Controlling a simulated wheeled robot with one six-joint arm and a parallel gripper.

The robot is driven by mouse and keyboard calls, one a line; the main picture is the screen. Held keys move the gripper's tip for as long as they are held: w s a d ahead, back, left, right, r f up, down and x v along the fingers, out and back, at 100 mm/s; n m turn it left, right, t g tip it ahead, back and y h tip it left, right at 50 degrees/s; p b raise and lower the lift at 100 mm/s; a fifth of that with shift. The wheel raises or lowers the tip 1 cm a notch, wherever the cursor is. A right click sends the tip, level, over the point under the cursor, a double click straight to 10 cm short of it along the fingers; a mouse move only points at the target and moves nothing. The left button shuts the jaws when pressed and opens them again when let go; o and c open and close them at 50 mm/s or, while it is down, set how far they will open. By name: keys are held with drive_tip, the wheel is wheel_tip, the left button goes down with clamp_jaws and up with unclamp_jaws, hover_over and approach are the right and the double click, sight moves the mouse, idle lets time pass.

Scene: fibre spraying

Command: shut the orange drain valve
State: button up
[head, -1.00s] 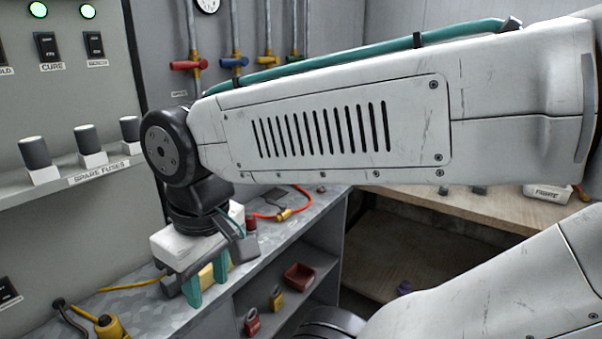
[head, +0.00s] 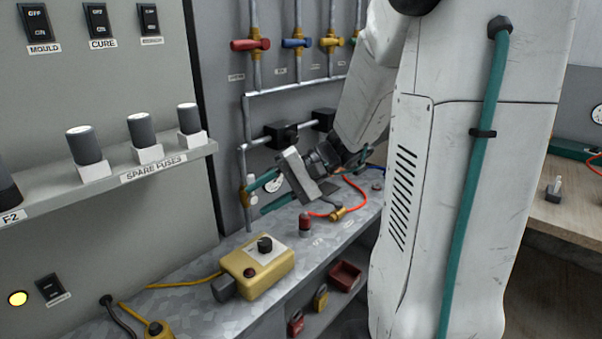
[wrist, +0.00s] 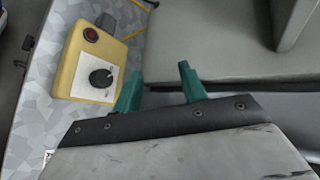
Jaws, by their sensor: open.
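I cannot clearly make out an orange valve. A small brass-orange fitting (head: 246,196) sits low on the vertical grey pipe (head: 246,165) at the back of the bench; whether it is the drain valve I cannot tell. My gripper (head: 264,193) is open and empty, its teal fingers pointing left just beside that pipe. I cannot tell if they touch it. The wrist view shows the gripper (wrist: 158,88) with its fingers apart and nothing between them.
A yellow control box (head: 256,268) stands on the metal bench; it shows in the wrist view (wrist: 82,62) too. Red (head: 250,45), blue (head: 296,43) and yellow (head: 330,42) valve handles are above. A fuse shelf (head: 110,178) juts out at left. A red hose (head: 355,192) lies behind.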

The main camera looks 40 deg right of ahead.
drive_tip(key=d+f+m+t+h, duration=0.3)
drive_tip(key=d+m+t, duration=0.1)
drive_tip(key=d, duration=0.7)
drive_tip(key=d+f+m+t+h, duration=0.3)
drive_tip(key=d+m+t+h, duration=0.1)
drive_tip(key=d, duration=0.6)
drive_tip(key=d+f+m+t+h, duration=0.3)
drive_tip(key=d+m+t, duration=0.1)
drive_tip(key=d, duration=0.7)
drive_tip(key=w, duration=0.5)
drive_tip(key=w+a, duration=0.1)
drive_tip(key=w, duration=0.1)
drive_tip(key=shift+w+f, duration=0.1)
drive_tip(key=shift+w, duration=0.3)
clamp_jaws()
drive_tip(key=shift+n, duration=0.4)
